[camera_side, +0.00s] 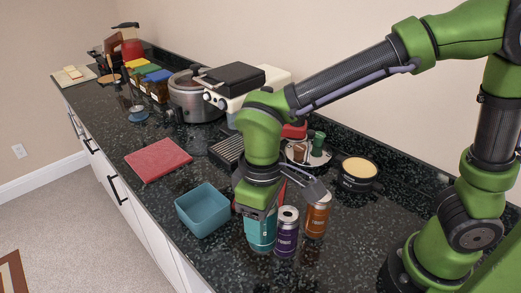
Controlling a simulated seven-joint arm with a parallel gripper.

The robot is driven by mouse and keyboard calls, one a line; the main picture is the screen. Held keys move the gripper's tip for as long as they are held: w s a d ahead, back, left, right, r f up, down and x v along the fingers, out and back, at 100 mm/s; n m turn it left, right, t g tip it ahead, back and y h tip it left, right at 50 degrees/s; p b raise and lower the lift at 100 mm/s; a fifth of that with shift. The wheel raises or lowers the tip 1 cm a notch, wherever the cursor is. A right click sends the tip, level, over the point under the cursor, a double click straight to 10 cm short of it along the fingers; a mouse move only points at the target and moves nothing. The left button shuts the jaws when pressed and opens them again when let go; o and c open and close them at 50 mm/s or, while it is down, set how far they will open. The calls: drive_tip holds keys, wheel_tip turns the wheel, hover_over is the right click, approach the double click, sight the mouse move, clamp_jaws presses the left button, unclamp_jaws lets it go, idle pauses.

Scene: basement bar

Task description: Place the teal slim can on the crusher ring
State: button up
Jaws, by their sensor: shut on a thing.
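The teal slim can (261,238) is low over the dark counter, left of a purple can (287,236). My gripper (262,212) points down and is shut on the teal can, covering its upper part. I cannot tell whether the can's base touches the counter. Small red edges show on both sides of my gripper, from something mostly hidden behind it. I cannot tell whether this is the crusher ring; no ring is clearly visible.
An orange can (317,218) stands right of the purple one, close to my gripper. A teal open bin (202,212) is at left, with a red mat (158,159) beyond. A round black container with a tan top (358,173) stands near the wall. Appliances crowd the back.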

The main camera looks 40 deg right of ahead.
drive_tip(key=w+d+r+m, duration=0.1)
drive_tip(key=w+d+m, duration=0.1)
drive_tip(key=w, duration=0.1)
drive_tip(key=w+d+r+m, duration=0.1)
drive_tip(key=w+d+m, duration=0.1)
drive_tip(key=w+d, duration=0.1)
drive_tip(key=w+d+r+m, duration=0.2)
drive_tip(key=w+d, duration=0.1)
drive_tip(key=w, duration=0.2)
drive_tip(key=shift+r+m, duration=0.1)
drive_tip(key=shift+m, duration=0.2)
drive_tip(key=w+d+r+m, duration=0.5)
drive_tip(key=d+r+m, duration=0.15)
drive_tip(key=m, duration=0.35)
drive_tip(key=f, duration=1.8)
drive_tip(key=shift+d, duration=0.3)
drive_tip(key=shift+f, duration=0.1)
drive_tip(key=o, duration=1)
